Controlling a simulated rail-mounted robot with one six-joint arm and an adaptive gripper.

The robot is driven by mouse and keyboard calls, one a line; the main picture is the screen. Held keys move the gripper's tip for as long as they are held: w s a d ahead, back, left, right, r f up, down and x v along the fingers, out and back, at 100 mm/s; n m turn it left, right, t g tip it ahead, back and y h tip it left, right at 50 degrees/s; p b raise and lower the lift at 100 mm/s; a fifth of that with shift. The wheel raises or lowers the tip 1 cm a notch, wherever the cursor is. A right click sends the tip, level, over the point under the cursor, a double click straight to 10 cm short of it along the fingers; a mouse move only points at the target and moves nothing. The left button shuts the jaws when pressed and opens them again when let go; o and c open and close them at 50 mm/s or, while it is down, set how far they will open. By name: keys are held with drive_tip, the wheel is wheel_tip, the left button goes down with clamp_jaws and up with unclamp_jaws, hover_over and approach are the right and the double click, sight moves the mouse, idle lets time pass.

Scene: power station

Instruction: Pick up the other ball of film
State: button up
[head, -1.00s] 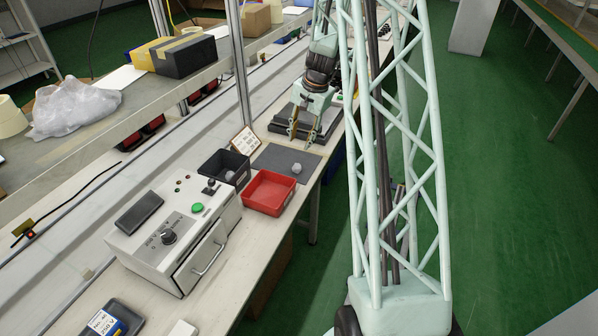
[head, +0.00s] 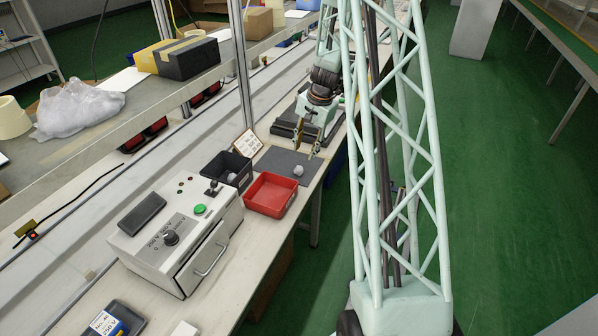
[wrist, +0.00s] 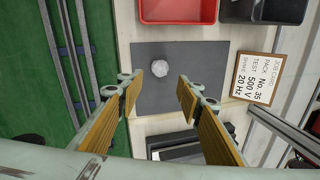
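A small crumpled ball of film (head: 298,170), pale grey, lies on the dark grey mat (head: 274,161). It also shows in the wrist view (wrist: 160,68), on the left part of the mat (wrist: 205,85). My gripper (head: 306,146) is open and empty, above the mat's far edge. Another greyish ball (head: 231,176) sits in the black bin (head: 240,165).
A red tray (head: 270,208) stands beside the mat's near edge, next to the black bin. A job card (head: 247,143) leans at the mat's left. A control box (head: 183,232) stands nearer. A dark device (wrist: 178,152) lies under my gripper.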

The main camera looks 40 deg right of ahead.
sight(300, 166)
drive_tip(key=shift+b+x, duration=0.3)
drive_tip(key=shift+x, duration=2.8)
drive_tip(key=shift+f, duration=0.1)
drive_tip(key=shift+b+x, duration=0.45)
drive_tip(key=shift+x, duration=2.05)
drive_tip(key=c, duration=0.4)
